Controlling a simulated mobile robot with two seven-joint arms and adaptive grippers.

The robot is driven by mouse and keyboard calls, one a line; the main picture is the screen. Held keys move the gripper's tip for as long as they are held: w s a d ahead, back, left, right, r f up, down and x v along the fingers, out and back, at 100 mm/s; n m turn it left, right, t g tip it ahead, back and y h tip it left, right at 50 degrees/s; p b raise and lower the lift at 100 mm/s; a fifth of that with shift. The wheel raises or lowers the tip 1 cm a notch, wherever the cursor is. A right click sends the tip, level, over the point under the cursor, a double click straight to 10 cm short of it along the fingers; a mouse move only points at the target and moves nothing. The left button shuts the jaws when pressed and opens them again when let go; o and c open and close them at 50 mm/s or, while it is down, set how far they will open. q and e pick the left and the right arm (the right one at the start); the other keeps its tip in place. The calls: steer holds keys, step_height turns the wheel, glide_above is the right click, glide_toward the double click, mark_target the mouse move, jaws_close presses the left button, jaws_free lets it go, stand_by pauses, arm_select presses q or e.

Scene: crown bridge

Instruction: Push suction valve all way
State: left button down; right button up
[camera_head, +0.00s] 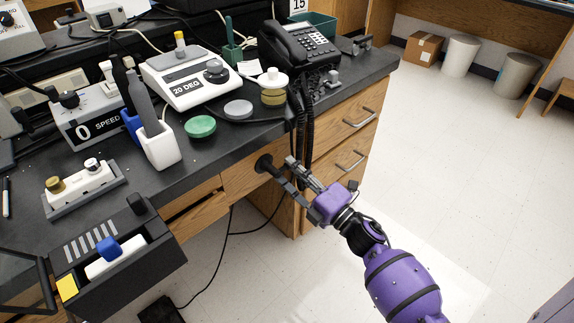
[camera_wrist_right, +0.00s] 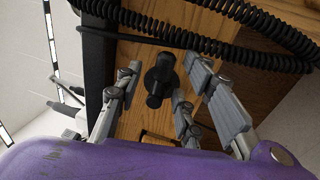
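The black valve (camera_head: 264,163) sticks out from the wooden front under the counter edge, and I take it to be the suction valve. In the right wrist view the valve (camera_wrist_right: 158,82) shows a round base and a stubby black body against the wood. My right gripper (camera_head: 283,174) is close in front of it, with its fingers spread. In the right wrist view the open fingers (camera_wrist_right: 160,100) stand on either side of the valve. Whether they touch it I cannot tell. My left gripper is out of view.
A coiled black phone cord (camera_wrist_right: 225,30) runs close above my right fingers and hangs from the phone (camera_head: 298,42). Drawer handles (camera_head: 350,160) stick out to the right of the valve. A black box with a blue knob (camera_head: 109,248) stands at the lower left.

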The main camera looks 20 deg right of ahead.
steer(key=v, duration=0.9)
steer(key=shift+s, duration=0.2)
